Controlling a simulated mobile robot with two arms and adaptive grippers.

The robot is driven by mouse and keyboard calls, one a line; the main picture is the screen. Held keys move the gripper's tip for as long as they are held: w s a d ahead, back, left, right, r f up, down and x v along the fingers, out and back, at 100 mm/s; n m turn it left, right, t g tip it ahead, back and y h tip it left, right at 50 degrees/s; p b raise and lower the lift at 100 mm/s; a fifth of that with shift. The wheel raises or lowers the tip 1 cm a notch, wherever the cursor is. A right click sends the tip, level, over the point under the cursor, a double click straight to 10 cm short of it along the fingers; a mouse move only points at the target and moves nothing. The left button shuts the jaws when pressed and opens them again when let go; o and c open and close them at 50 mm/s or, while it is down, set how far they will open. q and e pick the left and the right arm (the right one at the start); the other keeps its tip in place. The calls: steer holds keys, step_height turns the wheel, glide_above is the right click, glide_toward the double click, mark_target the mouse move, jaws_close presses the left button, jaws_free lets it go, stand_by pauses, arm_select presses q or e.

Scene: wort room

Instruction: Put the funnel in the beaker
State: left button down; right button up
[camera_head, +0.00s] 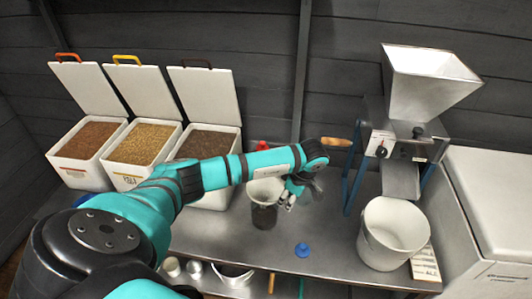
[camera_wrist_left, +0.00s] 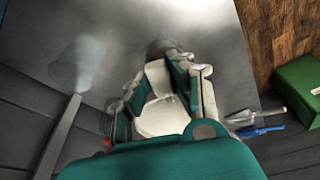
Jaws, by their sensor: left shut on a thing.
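A white funnel (camera_head: 265,188) shows just left of my left gripper (camera_head: 297,190), above the middle of the steel table. My left gripper is shut on it at its right side. A dark grey beaker (camera_head: 264,217) stands on the table directly below the funnel in the head view. I cannot tell whether the funnel's lower end is inside the beaker or above it. In the left wrist view the pale funnel (camera_wrist_left: 160,105) lies between the fingers of my left gripper (camera_wrist_left: 168,72), and a dark round shape beyond it looks like the beaker (camera_wrist_left: 160,47). My right gripper is out of view.
A blue piece (camera_head: 302,250) lies on the table (camera_head: 335,262) near its front edge. A white bucket (camera_head: 392,232) and a grain mill (camera_head: 405,140) stand to the right. Open grain bins (camera_head: 90,148) line the left. The table between blue piece and bucket is clear.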

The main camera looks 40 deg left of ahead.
arm_select(q)
steer(key=shift+r+p, duration=2.05)
steer(key=shift+r, duration=0.95)
steer(key=c, duration=1.8)
jaws_free()
steer(key=shift+c, duration=0.2)
jaws_close()
steer(key=shift+d, duration=0.1)
